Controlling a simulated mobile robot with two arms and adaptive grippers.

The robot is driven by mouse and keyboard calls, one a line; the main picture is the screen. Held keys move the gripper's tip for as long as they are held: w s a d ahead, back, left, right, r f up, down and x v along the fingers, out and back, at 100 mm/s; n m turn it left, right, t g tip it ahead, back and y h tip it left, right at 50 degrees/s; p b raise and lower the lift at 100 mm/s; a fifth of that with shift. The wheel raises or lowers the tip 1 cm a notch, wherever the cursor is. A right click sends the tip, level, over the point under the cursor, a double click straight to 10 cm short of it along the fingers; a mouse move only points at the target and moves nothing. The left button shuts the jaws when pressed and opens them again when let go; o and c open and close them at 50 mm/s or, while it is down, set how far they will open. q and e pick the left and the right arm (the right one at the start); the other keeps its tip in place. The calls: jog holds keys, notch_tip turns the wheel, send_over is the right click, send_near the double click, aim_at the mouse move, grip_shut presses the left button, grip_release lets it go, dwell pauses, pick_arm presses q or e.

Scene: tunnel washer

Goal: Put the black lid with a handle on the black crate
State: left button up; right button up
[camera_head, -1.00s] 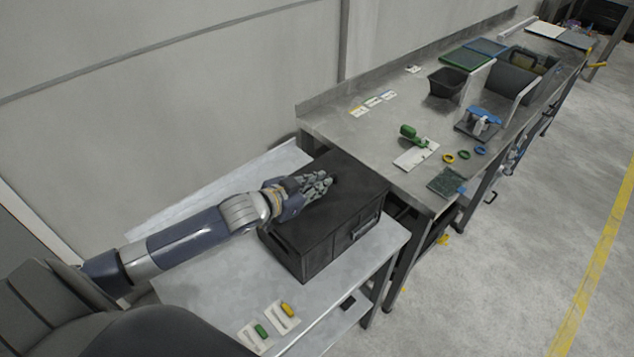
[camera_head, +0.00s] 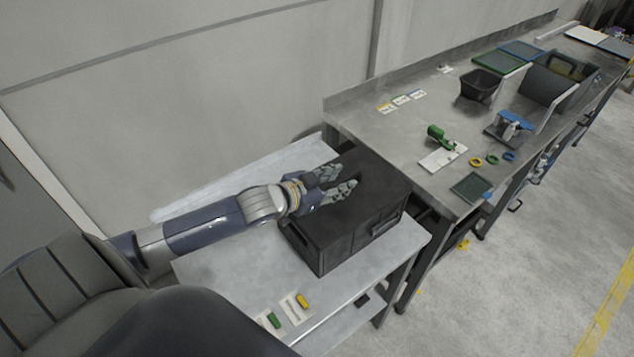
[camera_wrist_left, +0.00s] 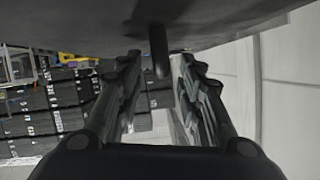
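The black crate (camera_head: 350,245) stands on the light table at the left end of the long bench. The black lid (camera_head: 385,187) lies flat on top of the crate, seemingly covering it. Its small dark handle (camera_head: 361,177) stands up near the lid's middle; it shows in the left wrist view as a dark peg (camera_wrist_left: 159,50) between the fingers. My left gripper (camera_head: 347,177) is just above the lid, open, with its fingers spread apart and pointing at the handle. In the wrist view a gap shows on both sides of the peg. My right gripper is out of view.
The light table (camera_head: 225,275) has free room left of the crate, and small cards with green and yellow pieces (camera_head: 295,308) near its front edge. The grey bench (camera_head: 400,150) beyond the crate holds a black bin (camera_head: 480,85), fixtures and coloured rings. A wall runs behind.

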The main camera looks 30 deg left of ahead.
pick_arm(q)
jog(key=v, duration=1)
jog(key=shift+s+a+r, duration=0.1)
jog(key=shift+s+r, duration=0.1)
jog(key=shift+s, duration=0.1)
jog(key=shift+f, duration=0.1)
dwell(0.4)
